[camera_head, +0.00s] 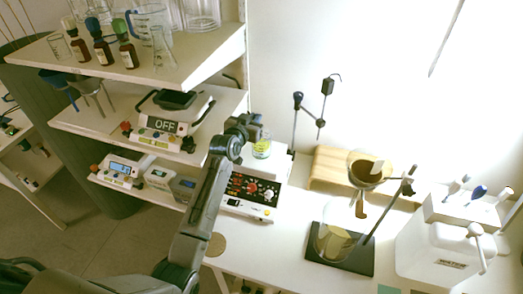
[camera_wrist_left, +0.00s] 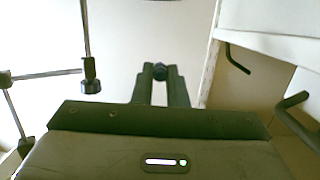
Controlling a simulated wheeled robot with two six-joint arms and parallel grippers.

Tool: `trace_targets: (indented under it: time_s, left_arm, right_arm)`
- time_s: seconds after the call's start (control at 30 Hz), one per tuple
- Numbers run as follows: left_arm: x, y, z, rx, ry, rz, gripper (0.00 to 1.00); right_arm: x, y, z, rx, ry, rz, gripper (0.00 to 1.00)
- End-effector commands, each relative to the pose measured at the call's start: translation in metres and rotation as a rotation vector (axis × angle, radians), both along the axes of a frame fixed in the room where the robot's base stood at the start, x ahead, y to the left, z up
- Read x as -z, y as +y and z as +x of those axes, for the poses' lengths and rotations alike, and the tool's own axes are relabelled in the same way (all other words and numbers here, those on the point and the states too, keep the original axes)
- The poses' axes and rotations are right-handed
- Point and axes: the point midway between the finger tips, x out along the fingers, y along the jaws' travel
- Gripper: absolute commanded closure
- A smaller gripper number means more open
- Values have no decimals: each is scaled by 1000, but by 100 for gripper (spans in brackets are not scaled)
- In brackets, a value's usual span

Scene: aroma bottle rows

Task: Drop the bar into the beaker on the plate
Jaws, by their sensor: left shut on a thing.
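My left gripper (camera_head: 254,128) is above the beaker and slightly to its left in the head view. In the left wrist view the gripper's fingers (camera_wrist_left: 160,80) are close together, shut on a small dark bar (camera_wrist_left: 160,72) at their tips. The bar is too small to make out in the head view. The beaker (camera_head: 262,149) is clear glass with a yellow-green band low in it. It stands on the plate of the stirrer (camera_head: 251,194), partly hidden by the gripper. My right gripper is not in view.
A stand rod with clamp (camera_head: 298,101) rises just right of the beaker. Shelves with bottles (camera_head: 103,48) and a balance (camera_head: 160,126) are at the left. A funnel stand (camera_head: 345,249) and a white container (camera_head: 440,250) are at the right.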

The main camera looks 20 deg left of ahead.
Motion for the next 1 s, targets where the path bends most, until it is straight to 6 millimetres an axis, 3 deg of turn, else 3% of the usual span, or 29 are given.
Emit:
trace_targets:
  time_s: [0.1, 0.4, 0.43, 0.53, 0.83, 1.0]
  left_arm:
    - [13, 0, 0, 0, 0, 0, 100]
    - [13, 0, 0, 0, -1, 0, 100]
    - [13, 0, 0, 0, -1, 0, 82]
    - [13, 0, 0, 0, -1, 0, 62]
    - [13, 0, -1, 0, 0, 0, 62]
    - [13, 2, -13, 0, -1, 2, 62]
  right_arm:
    - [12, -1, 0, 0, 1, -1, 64]
    - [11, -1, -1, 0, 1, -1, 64]
    - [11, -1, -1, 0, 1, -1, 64]
    - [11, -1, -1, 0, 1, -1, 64]
    - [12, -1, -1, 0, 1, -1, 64]
    - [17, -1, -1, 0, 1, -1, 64]
